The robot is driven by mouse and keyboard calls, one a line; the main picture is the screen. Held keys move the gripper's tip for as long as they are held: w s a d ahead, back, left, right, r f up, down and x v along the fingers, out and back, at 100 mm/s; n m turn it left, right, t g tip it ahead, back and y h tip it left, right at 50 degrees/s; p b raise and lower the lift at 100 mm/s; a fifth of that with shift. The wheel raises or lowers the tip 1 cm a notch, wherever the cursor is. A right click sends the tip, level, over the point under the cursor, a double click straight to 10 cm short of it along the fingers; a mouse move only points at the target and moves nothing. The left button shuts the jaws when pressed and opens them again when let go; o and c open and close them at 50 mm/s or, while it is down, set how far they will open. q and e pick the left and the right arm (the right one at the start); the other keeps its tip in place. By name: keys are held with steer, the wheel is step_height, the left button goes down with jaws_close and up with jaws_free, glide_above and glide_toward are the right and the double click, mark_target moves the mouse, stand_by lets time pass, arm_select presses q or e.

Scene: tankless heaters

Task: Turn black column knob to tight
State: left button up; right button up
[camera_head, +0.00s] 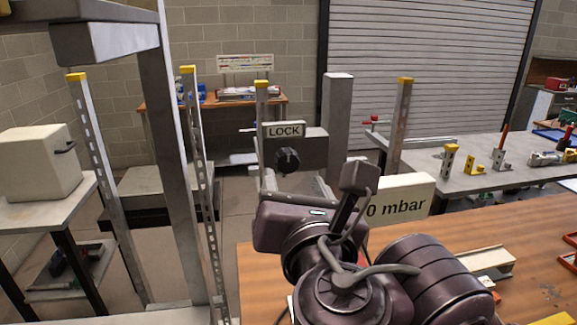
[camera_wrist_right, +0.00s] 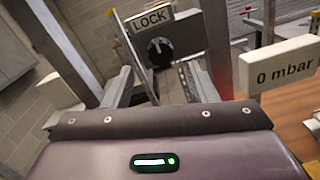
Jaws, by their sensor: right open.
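The black column knob (camera_head: 288,160) sits on a grey box below a LOCK label (camera_head: 285,130) in the head view. In the right wrist view the knob (camera_wrist_right: 160,52) shows beyond the fingers, with a light pointer mark on its face. My right gripper (camera_wrist_right: 157,70) is open, its two grey fingers apart and aimed toward the knob from below. A gap appears to lie between fingertips and knob, and nothing is held. In the head view my dark purple right wrist hides part of the fingers. My left gripper is not in view.
A white sign reading "0 mbar" (camera_head: 400,200) stands right of my wrist, close to the arm. A wooden table (camera_head: 530,235) lies at the lower right. Slotted grey posts (camera_head: 92,170) stand left. A grey bench (camera_head: 480,180) with tools is behind right.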

mark_target(287, 165)
steer(key=w, duration=0.4)
steer(key=shift+w+a+f+b, duration=0.15)
steer(key=shift+w+a+b, duration=0.05)
steer(key=shift+a+b, duration=0.2)
steer(key=shift+w, duration=0.55)
steer(key=c, duration=1)
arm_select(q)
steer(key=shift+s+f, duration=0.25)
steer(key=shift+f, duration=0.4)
